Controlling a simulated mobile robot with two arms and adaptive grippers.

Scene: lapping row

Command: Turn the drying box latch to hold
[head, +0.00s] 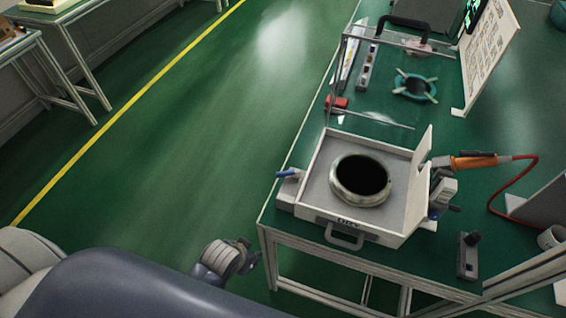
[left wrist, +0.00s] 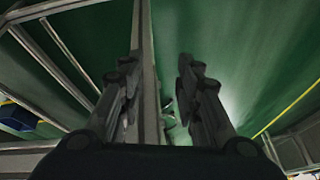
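The drying box (head: 312,190) is a white, open-topped box with a label and a grey handle (head: 344,240) on its front. A clear lid (head: 372,85) stands raised behind it. A pale ring with a dark opening (head: 361,180) sits inside. A small blue lever (head: 288,173) sticks out at the box's left side; I cannot tell whether it is the latch. My left gripper (head: 250,254) is left of the table's front corner, below and apart from the box. In the left wrist view its fingers (left wrist: 158,75) are apart with nothing held. My right gripper is not in view.
The box stands near the front left corner of the green table (head: 300,150). An orange-handled tool (head: 474,162) with a red hose lies to its right. A grey switch block (head: 468,255) is near the front edge. Green floor (head: 190,130) is free to the left.

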